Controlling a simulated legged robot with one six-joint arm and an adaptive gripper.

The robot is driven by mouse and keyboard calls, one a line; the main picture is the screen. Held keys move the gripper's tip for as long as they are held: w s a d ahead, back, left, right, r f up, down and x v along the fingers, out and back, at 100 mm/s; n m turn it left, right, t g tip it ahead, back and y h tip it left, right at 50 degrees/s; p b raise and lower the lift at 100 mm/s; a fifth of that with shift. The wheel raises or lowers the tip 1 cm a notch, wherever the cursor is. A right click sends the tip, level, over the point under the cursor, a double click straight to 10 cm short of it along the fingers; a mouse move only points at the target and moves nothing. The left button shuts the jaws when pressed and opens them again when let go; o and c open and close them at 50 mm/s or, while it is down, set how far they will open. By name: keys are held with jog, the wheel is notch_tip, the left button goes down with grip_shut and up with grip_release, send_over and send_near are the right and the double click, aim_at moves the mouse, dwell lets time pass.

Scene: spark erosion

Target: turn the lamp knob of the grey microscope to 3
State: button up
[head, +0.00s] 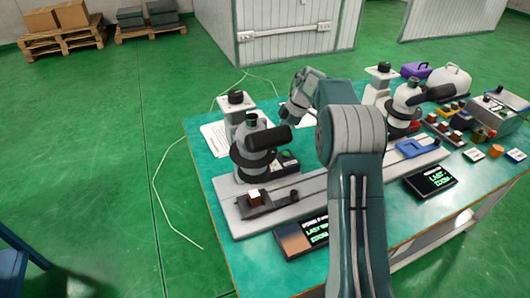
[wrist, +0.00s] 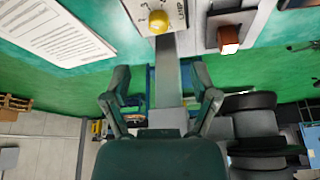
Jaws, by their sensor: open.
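In the head view a grey microscope (head: 253,145) with black focus ring and eyepiece stands at the left of the green table. A similar one (head: 402,105) stands farther right. In the wrist view a yellow knob (wrist: 158,21) sits on a pale panel (wrist: 137,12) with dark markings. I cannot read which number it points to. My gripper (wrist: 160,80) is open and empty, its fingers apart and clear of the knob, which shows beyond the fingertips. In the head view the gripper is near the left microscope, partly behind my arm.
A brown block (wrist: 228,38) sits on the stage close to the knob panel. Black microscope rings (wrist: 255,125) stand close right of my gripper in the wrist view. A paper sheet (wrist: 58,32) lies to the left. A display (head: 433,181) lies at the table's front.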

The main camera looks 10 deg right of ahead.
jog(key=x, duration=1)
jog(key=shift+w+a+f, duration=0.15)
jog(key=shift+a+f, duration=0.1)
jog(key=shift+f, duration=0.1)
grip_shut()
